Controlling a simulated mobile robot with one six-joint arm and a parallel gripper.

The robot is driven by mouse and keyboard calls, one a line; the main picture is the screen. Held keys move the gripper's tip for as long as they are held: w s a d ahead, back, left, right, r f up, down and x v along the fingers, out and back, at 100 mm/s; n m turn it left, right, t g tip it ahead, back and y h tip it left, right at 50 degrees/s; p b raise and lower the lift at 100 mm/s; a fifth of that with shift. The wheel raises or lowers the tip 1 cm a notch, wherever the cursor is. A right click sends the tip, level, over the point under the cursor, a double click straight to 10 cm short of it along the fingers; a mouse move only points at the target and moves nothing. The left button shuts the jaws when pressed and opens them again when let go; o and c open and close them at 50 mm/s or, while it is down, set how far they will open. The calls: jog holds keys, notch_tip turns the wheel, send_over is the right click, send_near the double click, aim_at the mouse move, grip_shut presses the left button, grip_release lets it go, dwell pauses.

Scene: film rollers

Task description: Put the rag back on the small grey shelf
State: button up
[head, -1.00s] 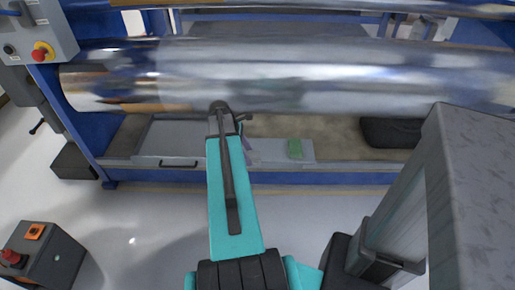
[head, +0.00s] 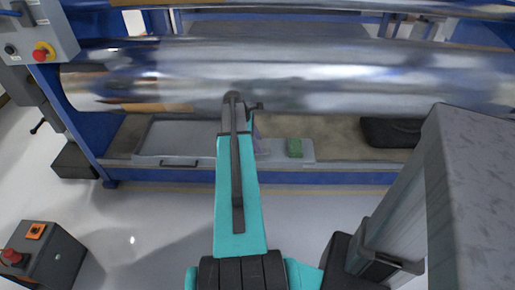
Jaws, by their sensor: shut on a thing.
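My gripper (head: 258,107) is at the far end of my turquoise arm, in front of the lower edge of the big shiny roller. Its fingers are mostly hidden by my own arm. It is shut on the rag, of which a small purplish strip (head: 257,131) shows hanging just right of the arm. The small grey shelf (head: 275,157) lies below and right of it, partly hidden behind the arm. I cannot tell whether the rag touches the shelf.
The shiny roller (head: 340,80) spans the machine just above my gripper. A grey tray with a handle (head: 180,162) lies left of the shelf. A black bundle (head: 391,132) lies further right. A control box (head: 42,258) stands at lower left.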

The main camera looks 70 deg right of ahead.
jog(key=shift+f, duration=1.75)
jog(key=o, duration=0.9)
jog(key=shift+o, duration=0.2)
jog(key=v, duration=1.2)
